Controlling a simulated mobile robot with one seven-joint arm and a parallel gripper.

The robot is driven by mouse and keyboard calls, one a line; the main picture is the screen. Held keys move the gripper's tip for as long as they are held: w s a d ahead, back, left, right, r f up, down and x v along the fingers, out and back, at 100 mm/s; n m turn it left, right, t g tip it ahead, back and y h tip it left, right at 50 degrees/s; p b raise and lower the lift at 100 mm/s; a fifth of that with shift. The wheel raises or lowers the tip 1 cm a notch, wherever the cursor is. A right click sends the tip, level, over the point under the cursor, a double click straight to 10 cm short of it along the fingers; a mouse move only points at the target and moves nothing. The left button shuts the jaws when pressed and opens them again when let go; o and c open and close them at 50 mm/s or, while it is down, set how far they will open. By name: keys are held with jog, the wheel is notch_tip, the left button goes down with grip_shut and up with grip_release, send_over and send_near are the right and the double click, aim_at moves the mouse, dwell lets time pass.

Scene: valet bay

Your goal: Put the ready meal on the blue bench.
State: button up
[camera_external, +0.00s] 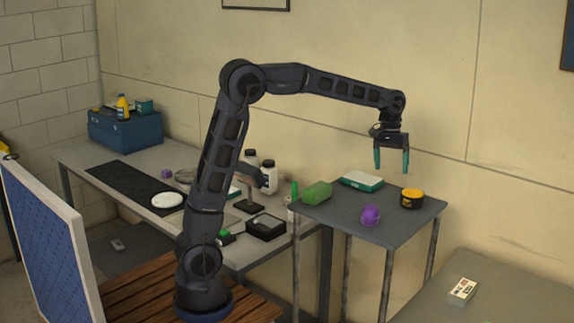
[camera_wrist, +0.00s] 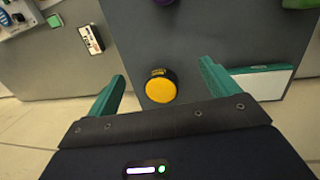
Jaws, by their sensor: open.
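A flat white and teal box, which looks like the ready meal (camera_external: 362,181), lies at the back of the small blue-grey table (camera_external: 385,231). It also shows right of the right finger in the wrist view (camera_wrist: 276,84). No bench is plainly blue; this blue-grey table may be the one named. My gripper (camera_external: 392,168) is open and empty, pointing down above the table's back right part. In the wrist view, a black tin with a yellow lid (camera_wrist: 161,90) shows between and below my fingers (camera_wrist: 162,70). My gripper appears apart from all objects.
On the small table are also the tin (camera_external: 412,198), a purple item (camera_external: 370,215) and a green block (camera_external: 317,192). A cluttered workbench (camera_external: 130,158) with a blue chest (camera_external: 126,131) stands left. A lower grey surface at right (camera_external: 510,297) holds a small white labelled box (camera_external: 463,290).

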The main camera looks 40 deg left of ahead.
jog(key=s+a+r+t, duration=0.1)
jog(key=s+a+r, duration=0.1)
jog(key=s+a, duration=0.65)
jog(key=s+a+r+t, duration=0.2)
jog(key=s+a, duration=0.4)
jog(key=a, duration=0.6)
jog(key=s+a+f+t, duration=0.1)
jog(key=s+a+f, duration=0.3)
jog(key=s, duration=0.5)
jog(key=s+a+f+t+y, duration=0.1)
jog(key=s+a+f, duration=0.2)
jog(key=s+a, duration=0.4)
jog(key=s, duration=0.3)
jog(key=shift+a+f+y, duration=0.2)
jog(key=shift+f+y, duration=0.1)
jog(key=shift+f, duration=0.1)
